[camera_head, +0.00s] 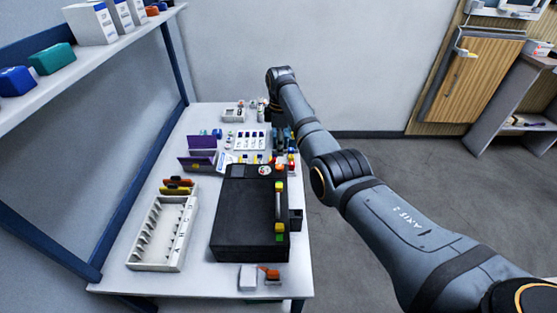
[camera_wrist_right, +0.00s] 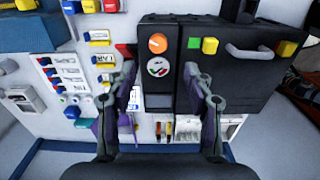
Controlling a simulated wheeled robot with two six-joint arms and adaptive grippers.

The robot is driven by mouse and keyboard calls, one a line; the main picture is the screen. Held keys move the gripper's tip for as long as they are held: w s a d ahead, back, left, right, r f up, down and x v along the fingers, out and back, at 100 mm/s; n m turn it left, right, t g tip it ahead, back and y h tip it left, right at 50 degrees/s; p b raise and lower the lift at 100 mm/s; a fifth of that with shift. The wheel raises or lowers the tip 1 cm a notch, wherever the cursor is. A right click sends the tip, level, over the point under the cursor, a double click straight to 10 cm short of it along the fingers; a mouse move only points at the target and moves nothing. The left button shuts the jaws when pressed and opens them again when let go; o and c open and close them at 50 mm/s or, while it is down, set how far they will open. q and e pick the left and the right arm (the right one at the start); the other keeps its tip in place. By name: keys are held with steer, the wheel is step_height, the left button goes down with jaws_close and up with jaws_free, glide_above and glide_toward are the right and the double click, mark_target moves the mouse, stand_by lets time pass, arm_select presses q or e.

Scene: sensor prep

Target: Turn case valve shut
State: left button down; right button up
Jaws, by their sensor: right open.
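The black case (camera_head: 240,225) lies on the white table near its right edge, with a handle and yellow and green latches along its right side. It fills the upper right of the right wrist view (camera_wrist_right: 255,75). An orange round knob (camera_wrist_right: 158,43) and a white dial with red and green marks (camera_wrist_right: 158,68) sit on its panel; I cannot tell for sure which is the valve. My right gripper (camera_wrist_right: 160,80) is open and empty, its two fingers on either side of the panel in that view, apparently above it. My left gripper is not in view.
A white slotted rack (camera_head: 165,232) stands left of the case. Purple boxes (camera_head: 200,142), vials and small labelled parts crowd the table's far half. An orange clip (camera_head: 270,273) lies at the near edge. A shelf (camera_head: 95,65) overhangs the left. The floor at right is clear.

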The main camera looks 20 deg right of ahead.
glide_above(279, 166)
steer(key=f, duration=0.4)
steer(key=shift+s+f, duration=0.25)
step_height(279, 166, down, 6)
steer(key=shift+w+r+b, duration=0.15)
steer(key=shift+r+b, duration=0.05)
steer(key=shift+b, duration=0.85)
steer(key=c, duration=0.5)
jaws_close()
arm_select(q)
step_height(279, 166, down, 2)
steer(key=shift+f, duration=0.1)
